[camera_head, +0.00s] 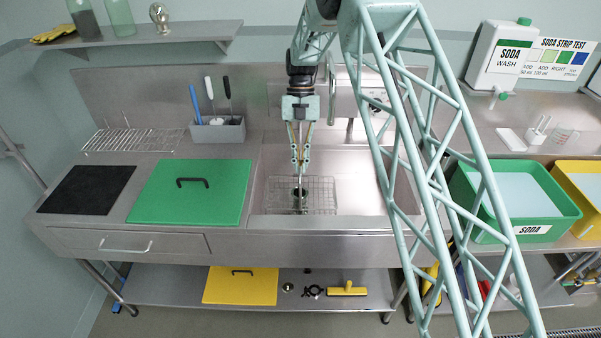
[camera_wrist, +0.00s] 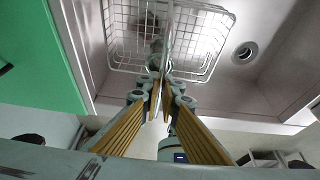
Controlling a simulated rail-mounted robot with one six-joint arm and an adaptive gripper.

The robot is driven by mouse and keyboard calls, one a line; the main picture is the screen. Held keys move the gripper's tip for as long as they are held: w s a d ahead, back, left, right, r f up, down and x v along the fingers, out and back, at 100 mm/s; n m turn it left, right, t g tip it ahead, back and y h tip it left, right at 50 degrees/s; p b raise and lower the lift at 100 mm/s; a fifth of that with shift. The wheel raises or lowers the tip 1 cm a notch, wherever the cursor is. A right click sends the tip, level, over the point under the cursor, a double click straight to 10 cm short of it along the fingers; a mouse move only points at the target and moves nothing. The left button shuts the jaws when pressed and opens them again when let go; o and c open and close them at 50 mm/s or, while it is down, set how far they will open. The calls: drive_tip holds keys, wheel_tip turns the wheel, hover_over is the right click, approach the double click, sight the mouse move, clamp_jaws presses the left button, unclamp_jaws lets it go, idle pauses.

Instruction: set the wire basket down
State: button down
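The wire basket (camera_head: 322,194) is a pale rectangular mesh basket at the steel sink (camera_head: 355,190) in the head view. Its mesh also fills the upper middle of the wrist view (camera_wrist: 212,42). My gripper (camera_head: 301,162) points down above the basket's middle. In the wrist view its fingers (camera_wrist: 158,95) are close together on a thin upright handle of the basket. A small dark and metallic item (camera_head: 300,194) shows within the basket's outline. I cannot tell whether the basket touches the sink floor or hangs just above it.
A green board (camera_head: 190,192) and a black mat (camera_head: 87,190) lie left of the sink. A grey holder (camera_head: 218,130) with tools and a wire rack (camera_head: 132,141) stand behind. A green SODA vat (camera_head: 515,195) stands to the right. A round drain (camera_wrist: 245,52) lies beside the basket.

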drive_tip(key=shift+f, duration=1.65)
drive_tip(key=shift+f+b, duration=0.3)
drive_tip(key=shift+f, duration=0.3)
drive_tip(key=c, duration=2.9)
unclamp_jaws()
drive_tip(key=shift+r, duration=0.1)
drive_tip(key=p+v, duration=0.1)
drive_tip(key=v, duration=1.2)
drive_tip(key=shift+s, duration=0.15)
drive_tip(key=shift+a, duration=0.1)
